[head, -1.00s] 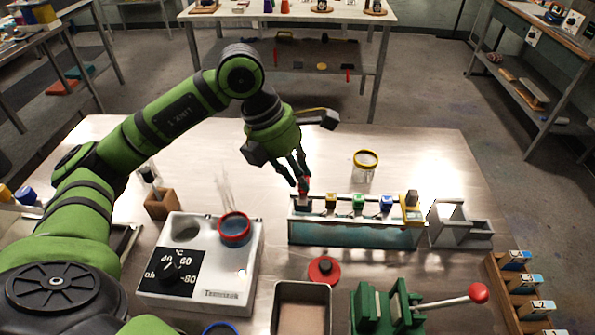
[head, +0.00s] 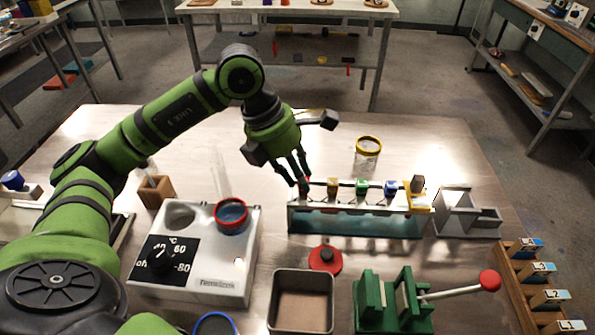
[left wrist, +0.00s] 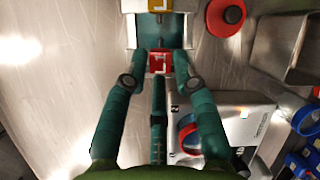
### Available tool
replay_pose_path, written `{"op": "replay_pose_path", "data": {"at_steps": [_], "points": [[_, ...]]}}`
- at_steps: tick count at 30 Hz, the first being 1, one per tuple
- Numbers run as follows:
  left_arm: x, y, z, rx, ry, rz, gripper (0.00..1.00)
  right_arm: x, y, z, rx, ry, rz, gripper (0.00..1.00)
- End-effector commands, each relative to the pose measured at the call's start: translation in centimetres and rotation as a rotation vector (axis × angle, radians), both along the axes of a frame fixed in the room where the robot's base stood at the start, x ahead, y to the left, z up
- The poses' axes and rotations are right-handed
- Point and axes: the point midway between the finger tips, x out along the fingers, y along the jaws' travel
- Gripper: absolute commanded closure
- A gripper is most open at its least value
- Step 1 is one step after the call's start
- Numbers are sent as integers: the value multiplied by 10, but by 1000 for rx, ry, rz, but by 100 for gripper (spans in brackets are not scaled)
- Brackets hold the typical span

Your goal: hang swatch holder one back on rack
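My left gripper (head: 303,184) is over the left end of the swatch rack (head: 360,226), fingers pointing down. A red swatch holder (left wrist: 160,62) sits between its fingertips in the left wrist view and fills the gap; the gripper looks shut on it. In the head view the fingers hide most of this red holder (head: 308,183). It is about level with the yellow (head: 333,186), green (head: 361,187) and blue (head: 390,188) holders hanging in a row on the rack. I cannot tell whether the red holder rests on the rail. My right gripper is not in view.
A heated bath (head: 195,285) with a red-rimmed beaker (head: 231,215) stands left of the rack. A tray (head: 302,302), a red lid (head: 325,259) and a green press (head: 394,302) are in front.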

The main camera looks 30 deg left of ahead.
Motion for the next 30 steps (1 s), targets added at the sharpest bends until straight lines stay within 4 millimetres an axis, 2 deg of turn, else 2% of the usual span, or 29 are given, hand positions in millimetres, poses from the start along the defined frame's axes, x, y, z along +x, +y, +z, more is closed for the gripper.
{"op": "replay_pose_path", "data": {"at_steps": [10,14,17,24,30], "points": [[0,0,0,0,0,0,48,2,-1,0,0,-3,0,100],[-1,3,7,0,-1,1,48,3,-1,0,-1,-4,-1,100],[-3,8,21,0,-4,2,48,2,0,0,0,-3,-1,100],[-11,25,69,-1,-6,3,48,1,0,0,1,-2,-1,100],[-17,36,99,0,-3,1,48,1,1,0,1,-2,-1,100]]}}
